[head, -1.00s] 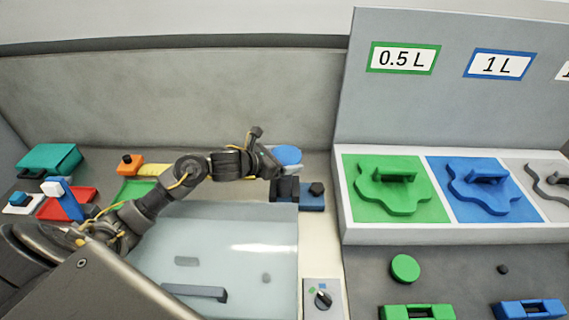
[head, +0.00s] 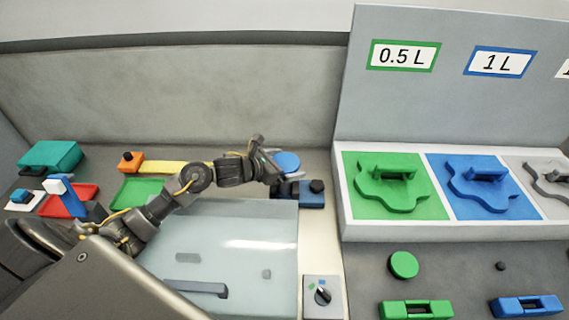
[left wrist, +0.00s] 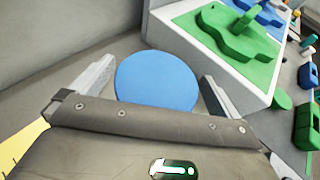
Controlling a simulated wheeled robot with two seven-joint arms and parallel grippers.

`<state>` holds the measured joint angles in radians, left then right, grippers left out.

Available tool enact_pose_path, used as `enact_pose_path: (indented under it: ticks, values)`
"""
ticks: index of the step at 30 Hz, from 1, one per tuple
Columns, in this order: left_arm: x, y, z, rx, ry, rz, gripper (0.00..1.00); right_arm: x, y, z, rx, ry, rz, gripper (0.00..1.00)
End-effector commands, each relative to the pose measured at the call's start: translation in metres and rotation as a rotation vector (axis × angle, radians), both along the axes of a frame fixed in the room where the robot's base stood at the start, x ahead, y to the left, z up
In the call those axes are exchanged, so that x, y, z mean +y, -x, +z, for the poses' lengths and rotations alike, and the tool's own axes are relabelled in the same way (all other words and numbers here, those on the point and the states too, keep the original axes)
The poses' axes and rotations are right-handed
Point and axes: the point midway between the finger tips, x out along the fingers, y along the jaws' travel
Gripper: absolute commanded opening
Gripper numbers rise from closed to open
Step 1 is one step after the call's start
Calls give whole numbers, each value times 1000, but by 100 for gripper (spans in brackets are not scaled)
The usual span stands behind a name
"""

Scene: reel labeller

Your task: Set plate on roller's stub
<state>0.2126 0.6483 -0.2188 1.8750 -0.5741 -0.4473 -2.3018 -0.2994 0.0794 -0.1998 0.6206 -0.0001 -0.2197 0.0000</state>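The plate is a round blue disc (head: 287,162), level or nearly so, above a dark roller part (head: 284,189) beside a blue base block (head: 312,201). It also fills the middle of the left wrist view (left wrist: 157,80). The disc hides any stub under it, so I cannot tell whether it is seated. My left gripper (head: 265,158) is at the disc's left side, its two pale fingers spread. In the left wrist view the fingers (left wrist: 158,83) stand on either side of the disc with gaps showing. My right gripper is not in view.
A clear-lidded box (head: 225,235) lies in front of the roller. A grey panel holds green (head: 392,207) and blue (head: 485,200) shaped plates at right. A yellow strip (head: 178,168), green tray (head: 138,191) and red tray (head: 68,201) are at left.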

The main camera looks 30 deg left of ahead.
Motion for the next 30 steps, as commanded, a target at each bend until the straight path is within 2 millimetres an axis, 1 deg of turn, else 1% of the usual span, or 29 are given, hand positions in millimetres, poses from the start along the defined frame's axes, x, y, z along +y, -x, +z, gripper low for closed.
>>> enact_pose_path:
  ticks: [5,9,10,11,18,21,25,30]
  values:
    - [0,0,2,0,1,0,100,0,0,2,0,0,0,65]
    - [0,1,11,2,1,1,100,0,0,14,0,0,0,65]
    - [4,6,7,-1,-4,1,100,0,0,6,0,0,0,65]
    - [7,10,8,0,-5,0,100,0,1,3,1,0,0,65]
    - [28,56,26,1,-8,-3,100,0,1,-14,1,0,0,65]
    - [37,72,34,1,-6,-1,100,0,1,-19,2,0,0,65]
    - [45,88,42,3,-3,1,100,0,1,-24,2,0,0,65]
    - [49,98,50,0,-1,0,100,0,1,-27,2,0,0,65]
